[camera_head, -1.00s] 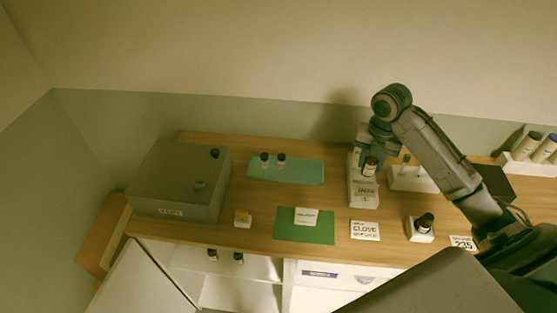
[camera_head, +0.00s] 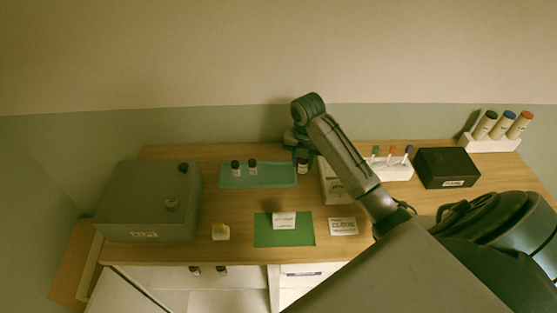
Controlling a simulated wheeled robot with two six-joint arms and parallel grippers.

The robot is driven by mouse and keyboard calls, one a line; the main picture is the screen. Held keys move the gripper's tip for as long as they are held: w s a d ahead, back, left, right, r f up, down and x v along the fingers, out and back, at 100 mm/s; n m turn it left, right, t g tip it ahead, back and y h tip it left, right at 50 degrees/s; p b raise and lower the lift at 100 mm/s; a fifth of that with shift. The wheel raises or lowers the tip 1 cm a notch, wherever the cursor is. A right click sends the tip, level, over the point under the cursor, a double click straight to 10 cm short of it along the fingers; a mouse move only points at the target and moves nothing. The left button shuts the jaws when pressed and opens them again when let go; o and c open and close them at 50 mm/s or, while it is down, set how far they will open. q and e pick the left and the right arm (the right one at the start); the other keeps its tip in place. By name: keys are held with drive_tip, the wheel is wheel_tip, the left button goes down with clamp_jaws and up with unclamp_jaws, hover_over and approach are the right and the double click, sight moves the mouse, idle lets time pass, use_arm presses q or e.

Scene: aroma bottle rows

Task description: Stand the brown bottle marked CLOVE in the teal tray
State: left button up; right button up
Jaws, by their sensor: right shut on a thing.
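The teal tray (camera_head: 282,182) lies near the back of the wooden table, with two dark bottles (camera_head: 235,167) (camera_head: 252,167) standing upright in its left half. My right gripper (camera_head: 302,156) reaches down from above and is shut on a small dark bottle (camera_head: 303,167). That bottle is roughly upright, just beyond the tray's right end; I cannot read its label or tell its exact height. A white card marked CLOVE (camera_head: 342,227) lies at the front of the table. My left gripper is not in view.
A white rack (camera_head: 395,172) with colored sticks and a black box (camera_head: 446,167) are farther right. A large grey box (camera_head: 140,215) is on the left. The tray's right half is clear.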

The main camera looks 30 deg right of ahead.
drive_tip(key=w+a, duration=0.1)
drive_tip(key=w, duration=0.1)
drive_tip(key=w+a, duration=0.3)
drive_tip(key=w, duration=0.1)
drive_tip(key=shift+a+f, duration=0.4)
drive_tip(key=shift+s+d+f+b, duration=0.1)
drive_tip(key=shift+s+f+b, duration=0.1)
drive_tip(key=shift+f+b, duration=0.65)
drive_tip(key=shift+f+p, duration=0.7)
drive_tip(key=shift+p, duration=0.25)
drive_tip(key=shift+f, duration=0.2)
drive_tip(key=shift+f, duration=0.1)
drive_tip(key=o, duration=1.1)
drive_tip(key=shift+c, duration=0.2)
